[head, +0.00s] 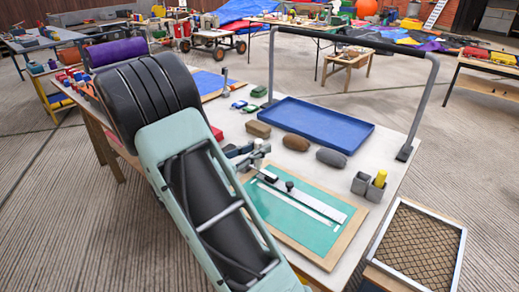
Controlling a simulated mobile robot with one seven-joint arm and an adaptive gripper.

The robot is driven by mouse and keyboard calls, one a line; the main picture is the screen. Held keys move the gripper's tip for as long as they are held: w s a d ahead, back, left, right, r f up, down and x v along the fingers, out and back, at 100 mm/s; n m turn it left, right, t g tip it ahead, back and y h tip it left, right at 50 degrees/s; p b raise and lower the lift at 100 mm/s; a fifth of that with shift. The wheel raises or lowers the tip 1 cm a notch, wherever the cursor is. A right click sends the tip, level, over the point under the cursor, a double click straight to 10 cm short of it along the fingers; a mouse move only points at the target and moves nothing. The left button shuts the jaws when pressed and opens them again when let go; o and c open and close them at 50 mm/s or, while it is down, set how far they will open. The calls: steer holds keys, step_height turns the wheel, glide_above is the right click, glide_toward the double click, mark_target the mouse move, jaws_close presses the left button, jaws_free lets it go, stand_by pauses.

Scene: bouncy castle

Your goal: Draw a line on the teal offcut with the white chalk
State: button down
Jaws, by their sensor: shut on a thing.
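The teal offcut (318,236) lies flat on a wood-edged board at the near end of the white table. A pale straightedge with dark knobs (315,199) lies slantwise across it. A thin white strip runs beside the straightedge on the teal; I cannot tell whether it is a chalk mark or an edge. My gripper (258,157) shows only in part, past the right side of my arm, above the far left corner of the board. It is shut on a small pale thing that seems to be the white chalk. My arm hides much of the gripper, and the chalk's tip is unclear.
A blue tray (318,127) and several brown and grey lumps (295,142) lie behind the board. A dark bar frame (424,100) arches over the table. A mesh-topped frame (418,248) stands at the right.

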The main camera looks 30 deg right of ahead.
step_height(320, 180, up, 2)
steer(key=shift+p, duration=0.55)
steer(key=shift+d, duration=0.1)
